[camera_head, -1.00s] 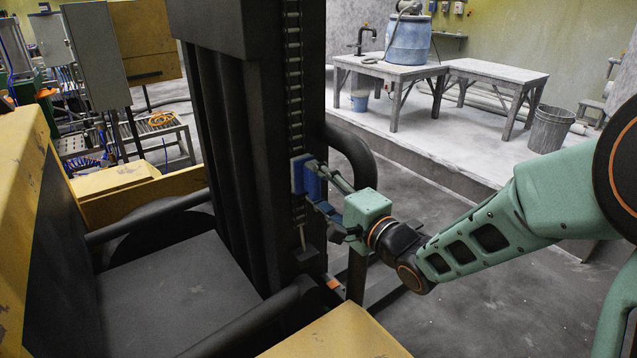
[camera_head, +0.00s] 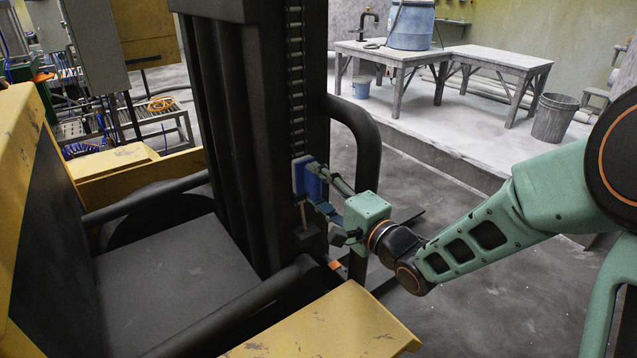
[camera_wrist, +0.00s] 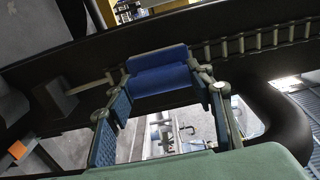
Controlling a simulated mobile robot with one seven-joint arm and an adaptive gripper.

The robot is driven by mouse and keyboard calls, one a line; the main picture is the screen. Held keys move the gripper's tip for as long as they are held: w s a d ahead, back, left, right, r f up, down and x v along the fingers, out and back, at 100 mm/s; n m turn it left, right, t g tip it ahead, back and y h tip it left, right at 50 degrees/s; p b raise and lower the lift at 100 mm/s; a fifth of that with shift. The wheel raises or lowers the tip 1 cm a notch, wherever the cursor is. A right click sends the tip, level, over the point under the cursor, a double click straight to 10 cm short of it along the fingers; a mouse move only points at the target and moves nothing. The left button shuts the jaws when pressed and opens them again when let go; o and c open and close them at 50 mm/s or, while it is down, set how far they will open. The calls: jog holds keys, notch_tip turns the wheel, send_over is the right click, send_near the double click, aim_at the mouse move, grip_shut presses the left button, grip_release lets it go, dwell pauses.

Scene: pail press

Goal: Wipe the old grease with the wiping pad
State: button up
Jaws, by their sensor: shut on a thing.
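The wiping pad (camera_head: 300,176) is a blue block at the front of the dark upright post, over the roller chain (camera_head: 295,85). It also shows as a wide blue block in the wrist view (camera_wrist: 160,72). My gripper (camera_head: 317,184) is shut on the wiping pad, with a blue-faced finger at each side in the wrist view. The pad's far face is hidden, and I cannot tell how firmly it touches the chain. No old grease can be made out clearly; the chain behind the pad is covered.
A short lever (camera_head: 303,213) sticks out of the post below the pad. A thick curved black tube (camera_head: 362,135) stands close right of the post. A yellow cover (camera_head: 325,325) lies below. Worktables (camera_head: 400,60) stand far back, beyond open floor.

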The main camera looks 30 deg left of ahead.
aim_at(318, 200)
jog(key=shift+f+b, duration=1.25)
jog(key=shift+f, duration=0.9)
jog(key=shift+r, duration=0.1)
jog(key=shift+p+v, duration=0.9)
jog(key=shift+v, duration=2)
jog(key=shift+p+v, duration=0.35)
jog(key=shift+v, duration=1.2)
